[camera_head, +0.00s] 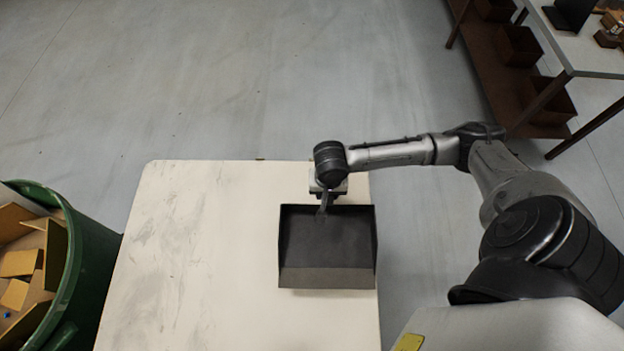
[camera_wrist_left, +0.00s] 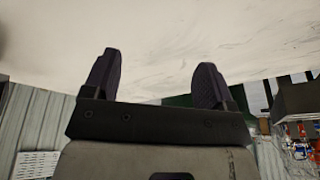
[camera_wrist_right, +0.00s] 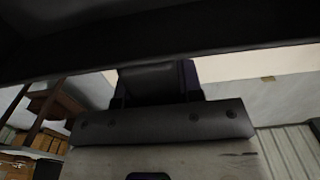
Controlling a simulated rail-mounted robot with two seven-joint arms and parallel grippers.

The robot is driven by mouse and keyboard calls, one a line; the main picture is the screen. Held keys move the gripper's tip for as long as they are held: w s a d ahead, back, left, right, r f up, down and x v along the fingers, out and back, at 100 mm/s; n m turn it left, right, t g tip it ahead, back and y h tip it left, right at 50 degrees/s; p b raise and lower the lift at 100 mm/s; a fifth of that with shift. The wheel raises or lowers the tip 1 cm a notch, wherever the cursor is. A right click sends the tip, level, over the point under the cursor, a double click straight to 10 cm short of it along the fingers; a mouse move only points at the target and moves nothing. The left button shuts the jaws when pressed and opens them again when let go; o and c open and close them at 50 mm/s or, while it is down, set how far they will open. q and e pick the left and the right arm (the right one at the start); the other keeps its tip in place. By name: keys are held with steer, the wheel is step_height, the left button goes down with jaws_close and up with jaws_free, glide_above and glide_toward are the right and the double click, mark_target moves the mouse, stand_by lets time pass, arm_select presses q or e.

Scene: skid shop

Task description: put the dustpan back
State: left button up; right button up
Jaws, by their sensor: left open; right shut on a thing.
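The dark grey dustpan (camera_head: 328,245) is at the right part of the pale table, its wide lip toward me and its handle end away from me. I cannot tell whether it touches the table top. My right gripper (camera_head: 326,192) is at the handle end. In the right wrist view the gripper (camera_wrist_right: 155,85) is shut on the dark handle (camera_wrist_right: 150,80), and the pan's dark underside (camera_wrist_right: 150,40) fills the top of the picture. My left gripper (camera_wrist_left: 158,85) shows only in its own wrist view, open and empty, with a pale surface above it.
The pale table (camera_head: 200,250) is otherwise clear. A green bin (camera_head: 85,265) with cardboard pieces stands at the left of the table. A workbench (camera_head: 575,45) with brown bins (camera_head: 518,45) on its lower shelf stands at the back right. Open grey floor (camera_head: 250,80) lies behind the table.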

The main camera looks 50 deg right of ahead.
arm_select(q)
step_height(320, 180, down, 2)
steer(key=shift+f+b, duration=0.1)
steer(key=shift+b, duration=0.75)
arm_select(e)
steer(key=w+f, duration=0.1)
steer(key=w, duration=0.1)
steer(key=w+d+f, duration=0.1)
steer(key=w, duration=0.1)
steer(key=w+f, duration=0.1)
steer(key=w, duration=0.1)
steer(key=shift+w+d+f, duration=0.15)
steer(key=shift+f, duration=0.25)
arm_select(q)
steer(key=shift+f+b, duration=0.8)
arm_select(e)
steer(key=shift+f, duration=2.05)
arm_select(q)
steer(key=shift+r, duration=0.15)
arm_select(e)
steer(key=o, duration=1.1)
steer(key=shift+c, duration=0.2)
